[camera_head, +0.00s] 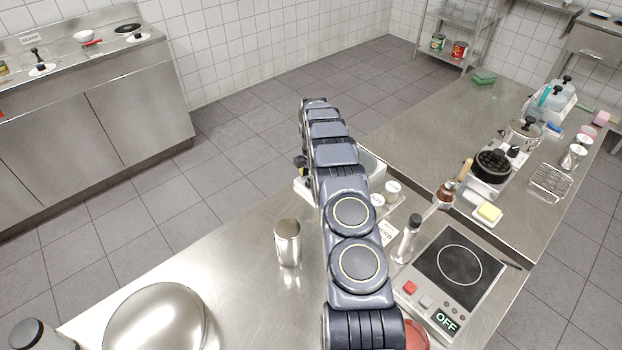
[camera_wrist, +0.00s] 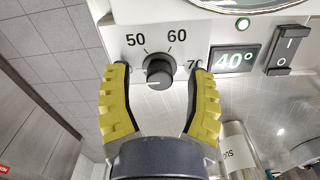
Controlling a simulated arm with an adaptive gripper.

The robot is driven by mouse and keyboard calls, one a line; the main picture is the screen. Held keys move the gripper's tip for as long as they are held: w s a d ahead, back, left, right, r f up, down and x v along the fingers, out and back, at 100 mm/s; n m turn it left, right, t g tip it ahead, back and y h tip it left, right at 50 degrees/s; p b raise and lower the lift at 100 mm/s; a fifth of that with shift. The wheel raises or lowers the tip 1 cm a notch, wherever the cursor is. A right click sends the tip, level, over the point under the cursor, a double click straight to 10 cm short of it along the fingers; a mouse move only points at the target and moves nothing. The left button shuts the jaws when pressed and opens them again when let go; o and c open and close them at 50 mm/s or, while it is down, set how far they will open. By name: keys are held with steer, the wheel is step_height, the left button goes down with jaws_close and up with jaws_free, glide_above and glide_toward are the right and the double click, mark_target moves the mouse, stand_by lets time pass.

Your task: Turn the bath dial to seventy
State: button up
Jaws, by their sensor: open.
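The bath dial (camera_wrist: 159,72) is a round dark knob on a white panel in the wrist view, with 50, 60 and 70 printed around its upper side. A pale mark shows low on its left side, not at 70. The green display (camera_wrist: 235,60) beside it reads 40°. My gripper (camera_wrist: 161,70) is open, with one yellow-padded finger on each side of the dial and visible gaps to the knob. In the head view, my arm hides the dial and most of the white bath (camera_head: 374,164).
On the counter, a steel shaker (camera_head: 288,243) stands left of my arm. A hotplate (camera_head: 452,267) reading OFF and a pepper mill (camera_head: 409,238) stand right of it.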

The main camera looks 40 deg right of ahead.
jaws_close()
